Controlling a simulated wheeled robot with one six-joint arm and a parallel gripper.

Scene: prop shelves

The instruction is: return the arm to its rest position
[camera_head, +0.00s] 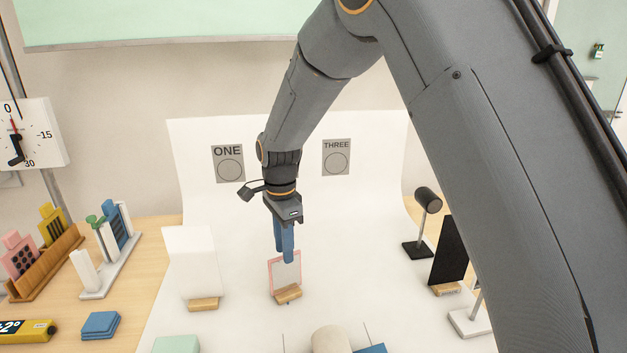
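My gripper (285,256) hangs down at the end of my grey arm, with its blue fingers pointing at the white surface. The arm reaches from the upper right across the middle of the view. The two fingers appear close together, one partly overlapping the other. I cannot tell whether a gap is left between them. The fingertips overlap the upper part of a pink-framed card (271,278) in a wooden foot in the picture. I cannot tell whether they touch it.
A white panel (193,270) stands left of the framed card. A black panel (449,250) and a small lamp (428,200) stand to the right. A cream cylinder (331,340) is at the front.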

